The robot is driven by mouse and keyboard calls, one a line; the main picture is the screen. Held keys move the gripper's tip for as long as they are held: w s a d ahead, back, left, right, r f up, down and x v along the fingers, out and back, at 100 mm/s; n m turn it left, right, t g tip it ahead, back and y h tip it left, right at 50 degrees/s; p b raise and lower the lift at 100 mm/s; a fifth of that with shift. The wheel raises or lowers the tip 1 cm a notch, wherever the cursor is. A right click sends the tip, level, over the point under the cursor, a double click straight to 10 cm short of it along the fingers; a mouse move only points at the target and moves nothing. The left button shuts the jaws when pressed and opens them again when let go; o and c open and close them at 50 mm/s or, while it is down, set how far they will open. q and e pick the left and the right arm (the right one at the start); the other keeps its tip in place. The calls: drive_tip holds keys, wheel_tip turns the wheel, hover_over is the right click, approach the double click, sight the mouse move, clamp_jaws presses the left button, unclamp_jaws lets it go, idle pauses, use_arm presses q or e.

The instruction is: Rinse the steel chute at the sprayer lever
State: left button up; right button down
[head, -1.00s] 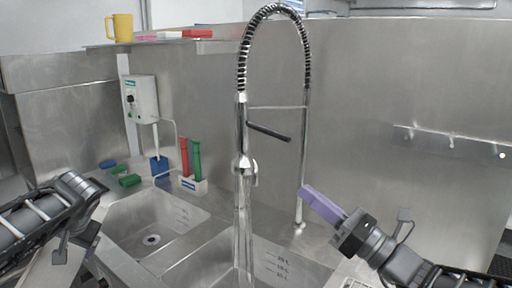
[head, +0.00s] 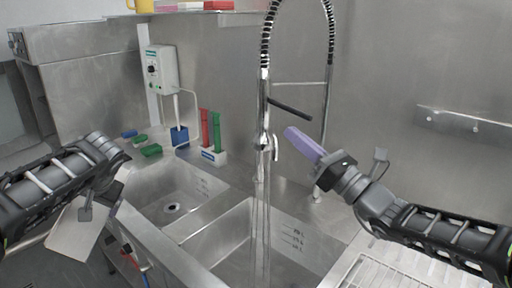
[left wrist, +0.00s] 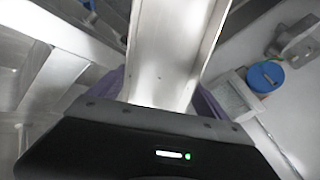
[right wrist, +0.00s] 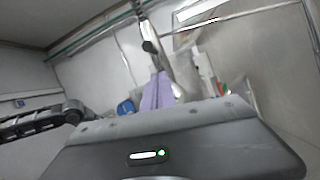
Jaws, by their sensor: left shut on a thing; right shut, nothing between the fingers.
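The steel chute (head: 78,232) is a pale metal channel, hanging tilted below my left gripper (head: 103,190) at the left of the sinks. My left gripper is shut on it; the arm and wrist hide the grip in the head view. The left wrist view shows the chute's open channel (left wrist: 165,60) between the purple fingers. The sprayer (head: 263,143) hangs on its spring hose, with a small lever (head: 276,148) at its right side. A water stream (head: 262,215) falls from it. My right gripper (head: 290,133) is shut and empty, its purple fingers just right of the sprayer lever, apparently apart from it.
The right basin (head: 225,245) lies under the stream; the left basin (head: 150,192) is empty. A dark bar (head: 290,108) sticks out from the tap column. A holder with red and green handles (head: 211,156) stands behind. A wire rack (head: 375,272) lies at right.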

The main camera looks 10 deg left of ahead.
use_arm(q)
drive_tip(key=shift+s+r, duration=0.1)
drive_tip(key=shift+r, duration=0.55)
drive_tip(key=shift+p, duration=0.3)
use_arm(e)
drive_tip(key=shift+d+r, duration=0.15)
drive_tip(key=shift+r, duration=0.45)
drive_tip(key=shift+d+r, duration=0.15)
drive_tip(key=shift+r, duration=0.4)
